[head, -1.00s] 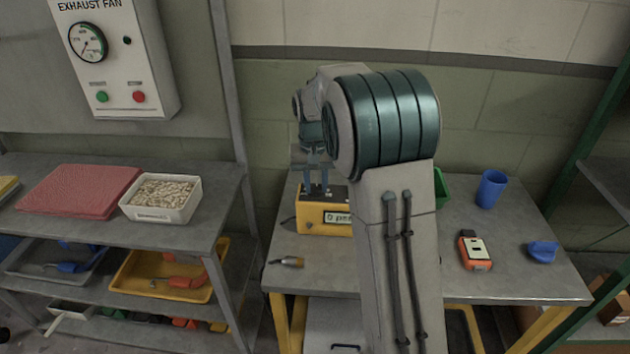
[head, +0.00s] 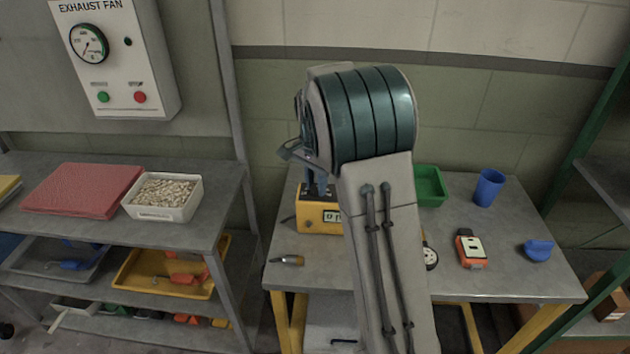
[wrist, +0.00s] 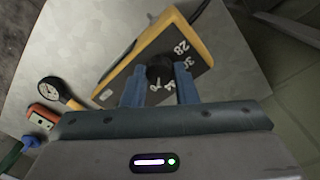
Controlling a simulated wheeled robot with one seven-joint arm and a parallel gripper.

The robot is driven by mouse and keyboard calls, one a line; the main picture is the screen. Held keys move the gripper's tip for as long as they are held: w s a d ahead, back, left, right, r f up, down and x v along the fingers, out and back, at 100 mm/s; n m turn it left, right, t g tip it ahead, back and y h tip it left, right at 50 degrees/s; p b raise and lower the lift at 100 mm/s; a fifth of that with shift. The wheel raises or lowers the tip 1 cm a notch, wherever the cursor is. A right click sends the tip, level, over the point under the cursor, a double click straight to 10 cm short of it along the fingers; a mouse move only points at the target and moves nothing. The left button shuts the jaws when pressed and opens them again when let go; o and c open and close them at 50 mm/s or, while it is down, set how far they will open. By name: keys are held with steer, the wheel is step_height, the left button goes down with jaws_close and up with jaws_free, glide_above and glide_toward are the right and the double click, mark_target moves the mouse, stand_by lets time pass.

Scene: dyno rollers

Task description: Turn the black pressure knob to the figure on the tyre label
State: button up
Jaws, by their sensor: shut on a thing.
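The yellow inflator box (head: 312,222) sits on the right bench, with a display on its front that my arm partly covers in the head view. In the wrist view the box (wrist: 203,50) has a dark top face with white figures, among them 28 and what looks like 30. The black knob (wrist: 160,68) stands on that face. My gripper (wrist: 161,80) has its two blue fingers on either side of the knob and is shut on it. In the head view my gripper (head: 318,187) comes down on the box from above. I cannot make out a tyre label.
A round gauge (head: 430,257), an orange device (head: 471,249), a blue cup (head: 489,188), a blue object (head: 537,250) and a green tray (head: 431,186) are on the bench. A small tool (head: 287,260) lies near its front left edge.

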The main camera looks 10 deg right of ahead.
mark_target(315, 186)
steer(key=shift+m, duration=0.5)
steer(key=o, duration=1)
step_height(315, 186, up, 14)
steer(key=shift+w, duration=0.2)
steer(key=shift+a+f, duration=0.1)
